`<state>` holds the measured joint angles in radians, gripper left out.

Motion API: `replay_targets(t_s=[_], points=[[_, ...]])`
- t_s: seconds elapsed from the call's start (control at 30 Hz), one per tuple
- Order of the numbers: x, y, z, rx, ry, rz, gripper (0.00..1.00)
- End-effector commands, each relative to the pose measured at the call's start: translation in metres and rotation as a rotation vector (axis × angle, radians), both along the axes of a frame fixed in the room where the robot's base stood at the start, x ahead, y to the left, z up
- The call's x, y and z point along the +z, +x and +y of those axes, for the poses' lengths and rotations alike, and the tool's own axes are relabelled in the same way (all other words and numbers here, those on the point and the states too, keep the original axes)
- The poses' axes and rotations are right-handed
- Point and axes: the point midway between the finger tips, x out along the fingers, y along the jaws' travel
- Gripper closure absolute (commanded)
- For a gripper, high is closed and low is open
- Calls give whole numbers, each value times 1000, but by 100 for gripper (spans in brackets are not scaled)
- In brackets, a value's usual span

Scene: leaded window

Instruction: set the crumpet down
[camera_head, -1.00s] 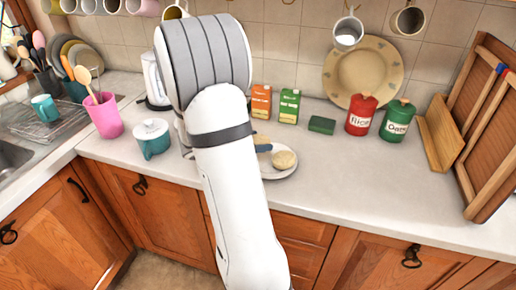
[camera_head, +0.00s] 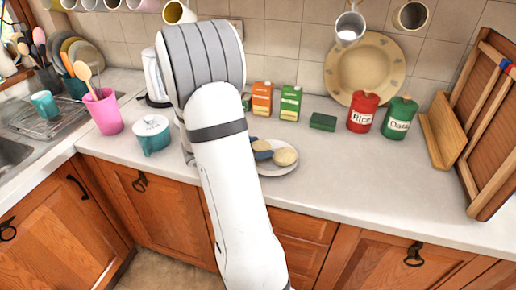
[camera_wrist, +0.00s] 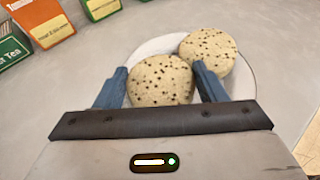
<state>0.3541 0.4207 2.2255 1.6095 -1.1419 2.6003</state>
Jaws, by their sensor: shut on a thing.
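My gripper (camera_wrist: 163,88) has its two blue fingers on either side of a round, speckled, pale crumpet (camera_wrist: 158,80) and is shut on it. The held crumpet is over the white plate (camera_wrist: 245,85), and I cannot tell whether it touches the plate. A second, similar crumpet (camera_wrist: 209,50) is on the plate just right of and beyond the held one; the two look nearly touching. In the head view, the blue fingers (camera_head: 262,150) show over the left of the plate (camera_head: 278,171), beside the second crumpet (camera_head: 286,157). My arm mostly hides the held crumpet there.
Orange (camera_head: 262,99) and green (camera_head: 290,103) cartons, a dark green block (camera_head: 323,122), and red (camera_head: 363,112) and green (camera_head: 398,118) canisters stand behind the plate. A teal lidded pot (camera_head: 152,135) stands left. The counter right of the plate (camera_head: 370,170) is clear.

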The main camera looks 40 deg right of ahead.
Motion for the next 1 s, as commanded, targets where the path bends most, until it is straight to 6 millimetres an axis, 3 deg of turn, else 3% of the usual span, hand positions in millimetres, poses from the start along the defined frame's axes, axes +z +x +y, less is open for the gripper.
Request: replay_targets(t_s=[0.23, 0.27, 0.5, 0.77, 1.0], points=[[-6, 0, 0, -1, 1, -1, 58], [-5, 0, 0, -1, 2, -1, 35], [-5, -1, 0, -3, 3, 1, 15], [-4, -1, -1, -2, 2, 0, 14], [10, -1, -1, -2, 1, 1, 14]])
